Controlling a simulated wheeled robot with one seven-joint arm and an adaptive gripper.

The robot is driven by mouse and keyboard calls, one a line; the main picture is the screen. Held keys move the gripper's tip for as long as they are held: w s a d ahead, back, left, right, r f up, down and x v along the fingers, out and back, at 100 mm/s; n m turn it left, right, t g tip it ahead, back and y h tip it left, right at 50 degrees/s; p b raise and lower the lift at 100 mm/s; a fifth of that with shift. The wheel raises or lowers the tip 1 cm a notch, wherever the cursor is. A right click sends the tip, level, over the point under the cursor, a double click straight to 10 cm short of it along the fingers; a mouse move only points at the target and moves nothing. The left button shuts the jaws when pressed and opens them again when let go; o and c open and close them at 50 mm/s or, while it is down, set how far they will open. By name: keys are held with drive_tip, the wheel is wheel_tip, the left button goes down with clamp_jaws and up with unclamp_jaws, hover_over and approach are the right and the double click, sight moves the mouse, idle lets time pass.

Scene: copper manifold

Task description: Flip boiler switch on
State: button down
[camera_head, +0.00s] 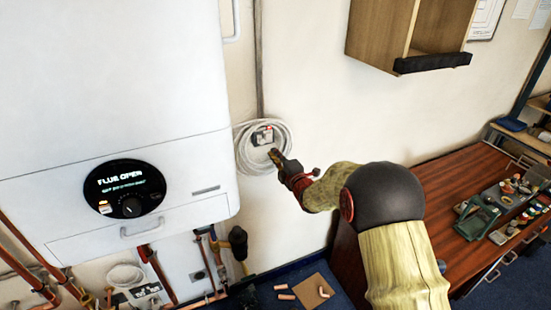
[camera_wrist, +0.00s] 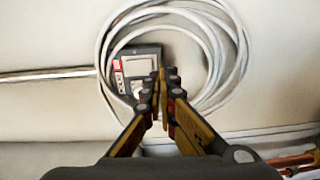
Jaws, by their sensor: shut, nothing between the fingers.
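The boiler switch (camera_head: 262,136) is a small grey wall box with a red mark, set inside a coil of white cable on the wall. In the wrist view the switch (camera_wrist: 132,74) shows a grey frame, a red label and a pale rocker partly covered by my fingers. My gripper (camera_head: 274,153) is shut and empty, just below and right of the switch in the head view. In the wrist view my fingertips (camera_wrist: 166,74) overlap the right side of the box. I cannot tell if they touch it. The white boiler (camera_head: 110,90) reads "FLUE OPEN" on its round display (camera_head: 124,188).
The white cable coil (camera_head: 243,160) surrounds the switch. A wooden wall cabinet (camera_head: 420,30) hangs at upper right. A wooden bench (camera_head: 460,190) with tools stands at right. Copper pipes (camera_head: 160,268) run below the boiler. Bare wall lies right of the coil.

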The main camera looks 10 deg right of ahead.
drive_tip(key=f+p+v, duration=0.1)
drive_tip(key=v, duration=0.8)
drive_tip(key=shift+s+f, duration=0.35)
drive_tip(key=shift+s, duration=0.05)
